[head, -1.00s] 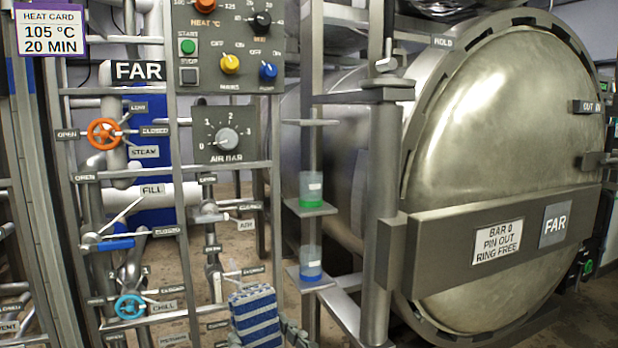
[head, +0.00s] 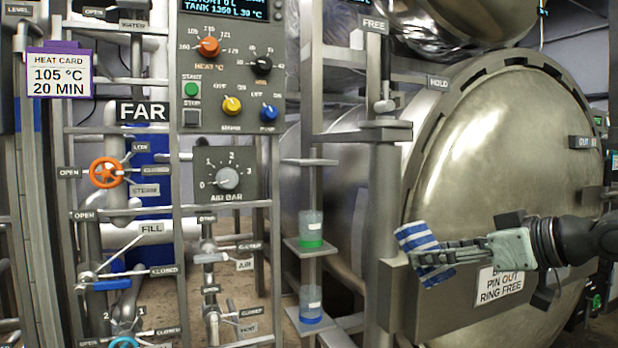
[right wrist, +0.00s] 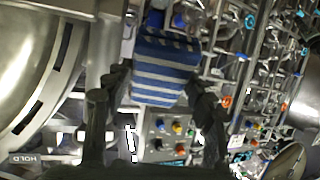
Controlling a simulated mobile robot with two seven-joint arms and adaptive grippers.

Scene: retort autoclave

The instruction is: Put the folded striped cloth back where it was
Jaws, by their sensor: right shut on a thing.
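The folded striped cloth (head: 413,238), blue and white, is in the fingers of my right gripper (head: 428,258) in the head view. The gripper comes in from the right and is shut on the cloth, in front of the round autoclave door (head: 490,150) near its left edge. In the right wrist view the cloth (right wrist: 166,68) sits between the two dark fingers of the gripper (right wrist: 162,88), its stripes running across. The fingers hide part of the cloth in the head view. My left gripper is not in view.
A control panel (head: 228,75) and valve rack fill the left.

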